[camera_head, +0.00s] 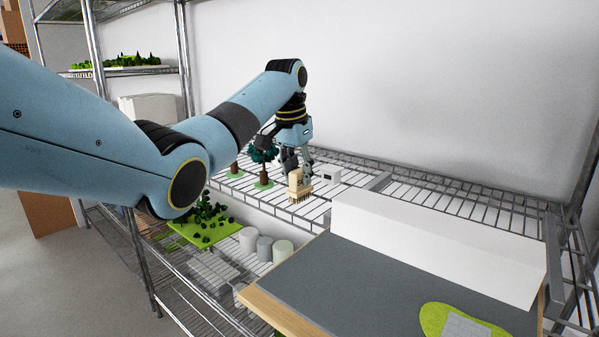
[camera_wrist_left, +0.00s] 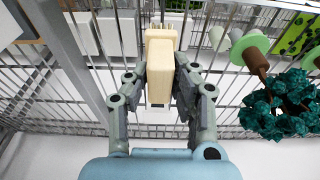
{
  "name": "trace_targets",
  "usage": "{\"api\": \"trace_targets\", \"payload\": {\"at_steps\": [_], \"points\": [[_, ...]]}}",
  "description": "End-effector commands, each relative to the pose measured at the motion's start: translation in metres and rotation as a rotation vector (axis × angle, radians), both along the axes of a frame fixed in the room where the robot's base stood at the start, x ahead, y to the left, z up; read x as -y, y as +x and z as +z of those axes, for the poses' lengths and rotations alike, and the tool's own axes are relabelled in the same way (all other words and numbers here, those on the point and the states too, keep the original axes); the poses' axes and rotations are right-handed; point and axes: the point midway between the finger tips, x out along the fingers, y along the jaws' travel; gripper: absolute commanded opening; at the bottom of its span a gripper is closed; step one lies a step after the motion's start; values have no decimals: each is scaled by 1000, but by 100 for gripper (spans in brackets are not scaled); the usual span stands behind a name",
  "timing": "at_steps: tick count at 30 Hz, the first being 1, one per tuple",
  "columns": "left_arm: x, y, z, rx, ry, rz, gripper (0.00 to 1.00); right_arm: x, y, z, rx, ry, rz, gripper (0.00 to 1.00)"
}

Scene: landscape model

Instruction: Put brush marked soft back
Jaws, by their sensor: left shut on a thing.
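A brush (camera_head: 299,184) with a pale cream body and short tan bristles is in my left gripper (camera_head: 296,163), over the wire shelf (camera_head: 318,212). In the head view it is upright, bristles down. I cannot tell whether the bristles touch the shelf. In the left wrist view the left gripper (camera_wrist_left: 160,95) is shut with a finger on each side of the brush (camera_wrist_left: 159,70). No marking can be read on it. My right gripper is not in view.
Model trees (camera_head: 263,165) stand just left of the brush. A small white box (camera_head: 326,175) is close on its right. A white block and grey board (camera_head: 380,285) fill the front right. Cylinders (camera_head: 265,248) sit on a lower level. Wire shelf is free further right.

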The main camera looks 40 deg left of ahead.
Motion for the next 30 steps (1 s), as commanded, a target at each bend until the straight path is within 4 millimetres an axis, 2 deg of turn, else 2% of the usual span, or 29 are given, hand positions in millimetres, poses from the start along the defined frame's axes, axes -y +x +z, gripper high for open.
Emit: {"api": "trace_targets", "payload": {"at_steps": [1, 7, 17, 24, 30], "points": [[0, 0, 0, 0, 0, 0, 25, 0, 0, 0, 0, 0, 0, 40], [0, 0, 0, 0, 0, 0, 50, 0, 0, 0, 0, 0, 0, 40], [0, -1, 6, 1, 1, 0, 50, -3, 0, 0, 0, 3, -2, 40], [-1, -8, 46, 4, 1, -1, 50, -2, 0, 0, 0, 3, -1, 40], [-1, -13, 69, 1, 0, 0, 50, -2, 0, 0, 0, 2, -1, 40]]}}
